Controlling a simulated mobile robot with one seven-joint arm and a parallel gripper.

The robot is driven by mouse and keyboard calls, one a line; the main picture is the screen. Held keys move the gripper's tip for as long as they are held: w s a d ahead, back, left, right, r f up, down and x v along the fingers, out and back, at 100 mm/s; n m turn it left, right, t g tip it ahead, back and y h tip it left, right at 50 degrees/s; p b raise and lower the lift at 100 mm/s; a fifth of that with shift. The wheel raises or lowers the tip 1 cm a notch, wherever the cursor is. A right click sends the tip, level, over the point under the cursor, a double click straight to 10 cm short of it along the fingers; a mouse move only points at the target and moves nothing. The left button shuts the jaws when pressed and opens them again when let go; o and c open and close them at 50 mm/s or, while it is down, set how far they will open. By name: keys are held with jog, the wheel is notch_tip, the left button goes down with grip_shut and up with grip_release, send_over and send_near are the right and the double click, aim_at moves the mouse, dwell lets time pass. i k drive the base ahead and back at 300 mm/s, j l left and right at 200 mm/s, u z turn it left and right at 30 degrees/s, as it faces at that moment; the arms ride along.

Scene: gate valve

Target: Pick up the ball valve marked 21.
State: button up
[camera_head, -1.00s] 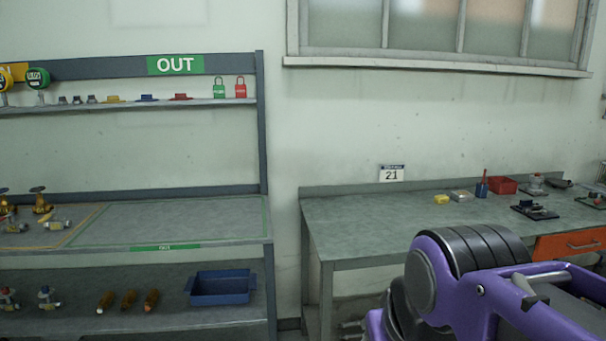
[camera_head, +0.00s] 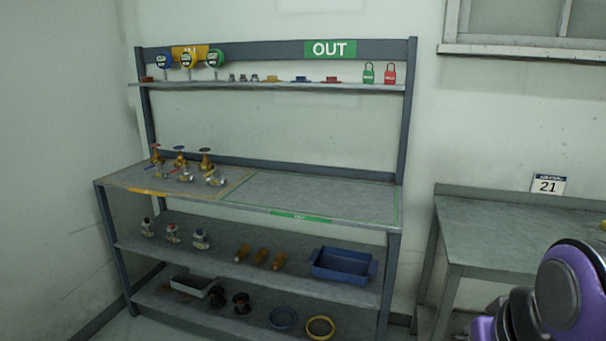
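Several small valves stand in the orange-outlined zone at the left of the bench top. At the back are brass valves with round handwheels, such as one with a dark wheel (camera_head: 205,160). In front of them lie smaller silver and brass valves, including one at the right of the row (camera_head: 215,180) and one in the middle (camera_head: 187,176). These may be ball valves, but they are too small to tell, and no number on any valve is readable. My gripper is not in view; only a purple part of my arm shows at lower right.
The bench's right half (camera_head: 330,197), outlined in green, is bare. The shelf below holds small fittings (camera_head: 200,240), brass pieces and a blue bin (camera_head: 342,264). Locks and tags sit on the top shelf. A card reading 21 (camera_head: 548,185) stands by the right-hand table (camera_head: 490,230).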

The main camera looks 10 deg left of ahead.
aim_at(160, 173)
jog(key=u, duration=1.3)
